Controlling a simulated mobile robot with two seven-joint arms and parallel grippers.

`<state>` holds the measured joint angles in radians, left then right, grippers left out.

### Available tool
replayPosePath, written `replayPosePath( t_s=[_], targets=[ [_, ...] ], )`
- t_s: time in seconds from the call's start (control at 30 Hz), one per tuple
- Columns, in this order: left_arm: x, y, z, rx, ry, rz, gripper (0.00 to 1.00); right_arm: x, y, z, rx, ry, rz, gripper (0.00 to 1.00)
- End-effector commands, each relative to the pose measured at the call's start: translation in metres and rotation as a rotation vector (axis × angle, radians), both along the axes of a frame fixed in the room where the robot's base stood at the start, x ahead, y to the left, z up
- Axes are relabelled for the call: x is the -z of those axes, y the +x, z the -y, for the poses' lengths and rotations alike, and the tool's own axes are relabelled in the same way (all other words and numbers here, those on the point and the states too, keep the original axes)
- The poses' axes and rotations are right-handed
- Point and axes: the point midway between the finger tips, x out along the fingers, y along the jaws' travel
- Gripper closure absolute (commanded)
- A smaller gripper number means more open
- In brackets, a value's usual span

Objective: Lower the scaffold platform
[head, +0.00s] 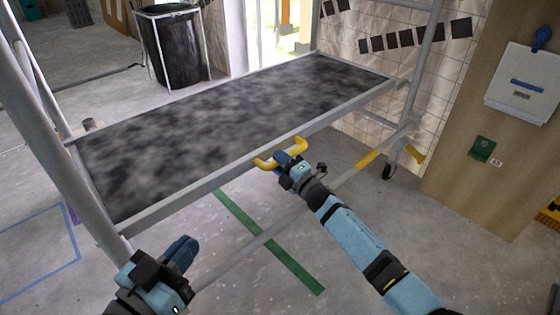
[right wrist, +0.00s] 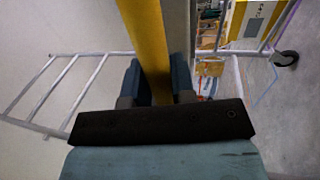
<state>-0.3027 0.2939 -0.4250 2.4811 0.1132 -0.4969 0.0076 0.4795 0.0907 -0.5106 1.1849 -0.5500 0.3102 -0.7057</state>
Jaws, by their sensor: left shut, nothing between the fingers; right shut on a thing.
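The scaffold platform (head: 220,125) is a dark mottled deck with a light grey frame, held between the scaffold's end frames above the floor. A yellow handle (head: 265,164) is fixed on its near edge, right of the middle. My right gripper (head: 284,160) is shut on this handle. In the right wrist view the yellow bar (right wrist: 152,45) passes between the two fingers (right wrist: 155,85). My left gripper (head: 188,247) is shut and empty. It is apart from the platform, in front of its near left corner and close to the left scaffold post.
A scaffold post (head: 65,130) stands close by at the left. A lower rail (head: 335,184) and a caster (head: 388,171) are below the platform. A black bin (head: 178,50) stands behind. A wooden panel (head: 480,165) is at the right.

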Motion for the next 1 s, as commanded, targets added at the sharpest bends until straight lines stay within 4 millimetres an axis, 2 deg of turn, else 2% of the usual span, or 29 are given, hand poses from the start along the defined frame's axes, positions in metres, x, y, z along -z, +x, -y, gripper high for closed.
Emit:
replayPosePath(
  t_s=[0.03, 0.37, 0.4, 0.5, 0.87, 1.0],
  targets=[
    [0.001, 0.0004, -0.0003, 0.0, 0.003, 0.007, 1.0, 0.0098, -0.0004, 0.0015, 0.005, -0.013, -0.007, 1.0],
    [0.0006, 0.0005, -0.0002, 0.0, 0.005, 0.01, 1.0, 0.0154, -0.0017, 0.002, 0.006, -0.02, -0.013, 1.0],
    [0.0006, 0.0004, -0.0001, 0.0, 0.005, 0.01, 1.0, 0.0158, -0.0019, 0.002, 0.006, -0.021, -0.014, 0.74],
    [0.0005, 0.0002, 0.0, 0.0, 0.004, 0.011, 1.0, 0.0162, -0.002, 0.0019, 0.006, -0.02, -0.015, 0.53],
    [0.0003, 0.0005, -0.0002, 0.0, 0.004, 0.009, 1.0, 0.0124, -0.0016, 0.0018, 0.004, -0.015, -0.011, 0.53],
    [-0.0036, 0.0004, 0.0001, 0.002, 0.0, 0.002, 1.0, 0.0125, -0.0075, 0.0065, 0.004, -0.014, -0.012, 0.53]
  ],
)
